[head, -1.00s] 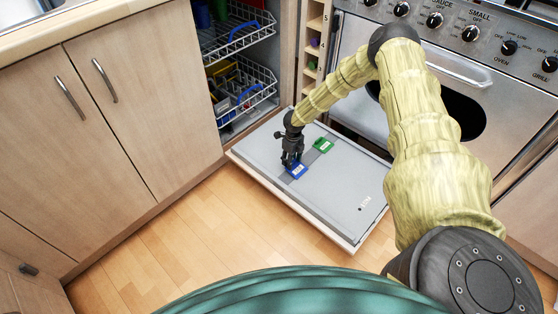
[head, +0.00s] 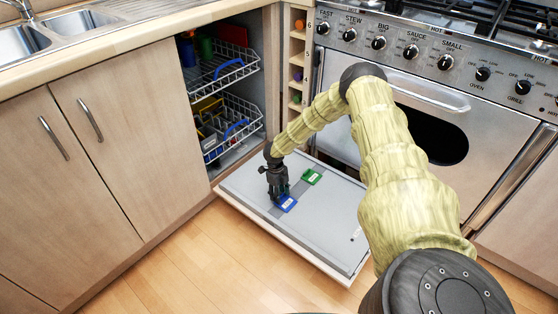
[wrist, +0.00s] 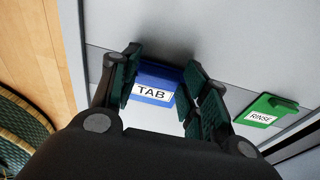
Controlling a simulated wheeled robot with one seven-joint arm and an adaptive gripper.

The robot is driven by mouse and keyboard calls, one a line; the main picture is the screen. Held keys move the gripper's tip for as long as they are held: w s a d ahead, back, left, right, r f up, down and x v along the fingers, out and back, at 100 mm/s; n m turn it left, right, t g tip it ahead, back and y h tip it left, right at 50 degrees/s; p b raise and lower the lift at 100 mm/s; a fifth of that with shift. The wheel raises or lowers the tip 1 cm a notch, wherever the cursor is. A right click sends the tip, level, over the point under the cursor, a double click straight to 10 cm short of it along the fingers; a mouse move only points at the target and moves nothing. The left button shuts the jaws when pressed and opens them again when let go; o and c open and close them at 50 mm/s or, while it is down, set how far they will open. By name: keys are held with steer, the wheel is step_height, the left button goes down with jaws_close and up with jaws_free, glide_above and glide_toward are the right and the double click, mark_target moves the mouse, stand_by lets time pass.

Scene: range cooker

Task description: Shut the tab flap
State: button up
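The tab flap (head: 287,203) is a small blue lid on the inner face of the lowered dishwasher door (head: 330,232). In the wrist view the blue flap (wrist: 155,84) carries a white label reading TAB and lies between my fingers. My gripper (head: 278,192) is at the flap, pointing down, with its fingers apart on either side of it. I cannot tell whether the fingers touch it. The fingers (wrist: 165,95) partly cover its edges. Whether the flap lies fully flat is hard to tell.
A green flap (head: 312,177) labelled RINSE (wrist: 265,110) sits beside it on the door. The dishwasher's racks (head: 228,115) hold dishes behind the door. The range cooker (head: 430,120) stands at the right, wooden cabinets (head: 110,150) at the left. The wooden floor in front is clear.

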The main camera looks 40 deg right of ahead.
steer(key=o, duration=0.3)
steer(key=shift+d, duration=0.15)
steer(key=shift+o, duration=0.4)
step_height(320, 180, up, 12)
steer(key=w, duration=0.1)
steer(key=shift+w+a, duration=0.2)
steer(key=shift+w, duration=0.05)
stand_by(0.4)
